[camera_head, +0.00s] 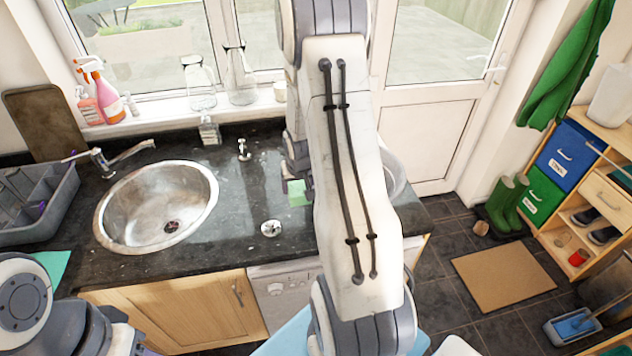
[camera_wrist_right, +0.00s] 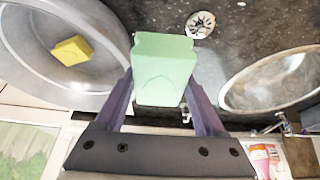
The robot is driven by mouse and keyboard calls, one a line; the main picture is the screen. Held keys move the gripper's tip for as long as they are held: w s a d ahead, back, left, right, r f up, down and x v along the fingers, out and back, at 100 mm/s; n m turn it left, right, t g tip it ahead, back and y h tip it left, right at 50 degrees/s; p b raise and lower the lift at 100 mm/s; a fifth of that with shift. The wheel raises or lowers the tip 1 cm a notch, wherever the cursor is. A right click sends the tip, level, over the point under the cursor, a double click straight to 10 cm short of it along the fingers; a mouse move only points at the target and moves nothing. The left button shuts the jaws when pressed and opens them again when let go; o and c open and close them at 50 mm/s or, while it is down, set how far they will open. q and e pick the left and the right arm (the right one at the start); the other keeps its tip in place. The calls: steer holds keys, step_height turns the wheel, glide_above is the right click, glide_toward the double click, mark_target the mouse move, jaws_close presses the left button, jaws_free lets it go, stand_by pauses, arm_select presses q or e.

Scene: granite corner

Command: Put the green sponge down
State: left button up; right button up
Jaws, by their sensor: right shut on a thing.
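The green sponge (camera_head: 298,193) is a pale green block, partly hidden by my right arm in the head view. My right gripper (camera_head: 290,180) is shut on it over the dark counter, right of the round sink. In the right wrist view the sponge (camera_wrist_right: 165,68) sits between the two fingers of the gripper (camera_wrist_right: 163,92). I cannot tell whether its underside touches the counter. Of my left arm only links show at the lower left; its gripper is out of view.
The steel sink (camera_head: 150,205) is to the left. A pale round bowl (camera_head: 394,172), mostly behind my arm, holds a yellow sponge (camera_wrist_right: 72,50). A metal disc (camera_head: 271,228) sits in the granite counter (camera_head: 240,205). A grey rack (camera_head: 45,220) stands far left.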

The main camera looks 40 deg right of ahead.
steer(key=shift+w+d+r, duration=0.1)
steer(key=shift+d+r, duration=0.5)
steer(key=shift+w+d+f, duration=0.15)
steer(key=shift+f, duration=0.05)
steer(key=b, duration=1.3)
glide_above(302, 223)
steer(key=s, duration=0.1)
steer(key=f, duration=1.2)
steer(key=shift+s+a+f, duration=0.2)
steer(key=shift+a+f, duration=0.15)
steer(key=shift+f, duration=0.05)
steer(key=shift+f+b, duration=0.45)
steer(key=shift+f, duration=1.9)
arm_select(q)
step_height(302, 223, down, 13)
steer(key=shift+w, duration=0.45)
steer(key=shift+a, duration=0.1)
